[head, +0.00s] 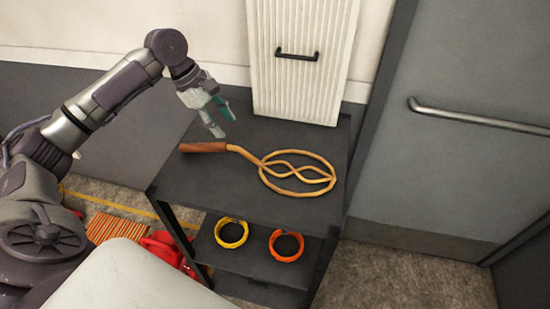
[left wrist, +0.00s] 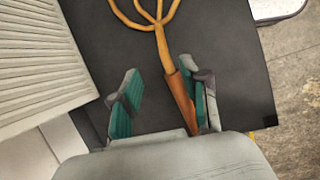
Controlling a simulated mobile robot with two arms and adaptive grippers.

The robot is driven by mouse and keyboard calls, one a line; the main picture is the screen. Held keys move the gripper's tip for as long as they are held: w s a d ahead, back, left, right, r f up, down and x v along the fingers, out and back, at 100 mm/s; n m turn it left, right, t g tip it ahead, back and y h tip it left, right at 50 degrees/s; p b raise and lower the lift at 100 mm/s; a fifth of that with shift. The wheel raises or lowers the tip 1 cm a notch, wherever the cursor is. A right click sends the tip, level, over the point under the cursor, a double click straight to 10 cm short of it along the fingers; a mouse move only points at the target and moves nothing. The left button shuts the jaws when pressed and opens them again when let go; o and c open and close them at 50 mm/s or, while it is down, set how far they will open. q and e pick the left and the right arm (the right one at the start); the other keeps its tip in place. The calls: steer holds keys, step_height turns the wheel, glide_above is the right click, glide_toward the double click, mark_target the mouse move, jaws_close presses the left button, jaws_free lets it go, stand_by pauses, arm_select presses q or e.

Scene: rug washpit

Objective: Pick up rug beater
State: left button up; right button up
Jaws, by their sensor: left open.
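The rug beater (head: 292,174) lies flat on top of a dark shelf unit (head: 185,190), its looped cane head to the right and its brown handle (head: 205,147) to the left. My left gripper (head: 219,121) is open and empty, above the shelf top near the handle. In the left wrist view the rug beater (left wrist: 160,38) runs down toward my left gripper (left wrist: 165,100). Its brown handle (left wrist: 181,98) shows between the teal finger pads, closer to the right finger, which hides part of it. My right gripper is not in view.
A white ribbed panel with a black handle (head: 299,75) stands at the back of the shelf top. Yellow (head: 231,233) and orange (head: 286,246) rings sit on the lower shelf. A grey door with a metal bar (head: 480,122) is on the right. Red items (head: 165,247) lie lower left.

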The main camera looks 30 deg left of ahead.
mark_target(241, 150)
arm_select(q)
steer(key=x, duration=0.5)
steer(key=shift+s+d+f+p, duration=0.2)
steer(key=shift+d+f+p, duration=0.05)
steer(key=shift+f+p, duration=0.1)
steer(key=shift+w+f, duration=0.15)
steer(key=shift+f, duration=0.1)
steer(key=p+x, duration=0.1)
steer(key=x, duration=0.3)
steer(key=shift+d+f, duration=0.2)
steer(key=shift+f, duration=0.45)
jaws_close()
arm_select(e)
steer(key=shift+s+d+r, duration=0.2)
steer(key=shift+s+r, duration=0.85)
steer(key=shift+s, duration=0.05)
